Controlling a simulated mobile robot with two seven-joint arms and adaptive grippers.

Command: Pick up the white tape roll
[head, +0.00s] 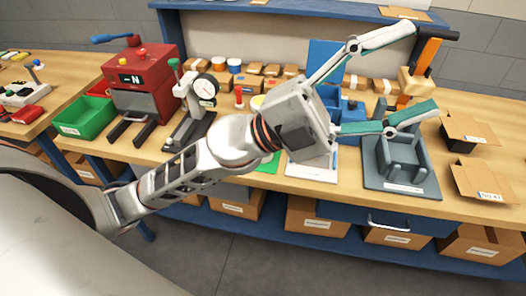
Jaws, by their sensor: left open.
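My left gripper (425,68) is open and empty, its two teal-padded fingers spread wide above the workbench (466,188) and pointing right. I cannot clearly pick out a white tape roll. A pale yellow round item (257,102) is partly hidden behind my left gripper's body. The gripper is right of these items. My right gripper is not in view.
A red press (143,75), a green bin (84,118) and a dial gauge stand (194,95) are at the left. Several small boxes line the back.

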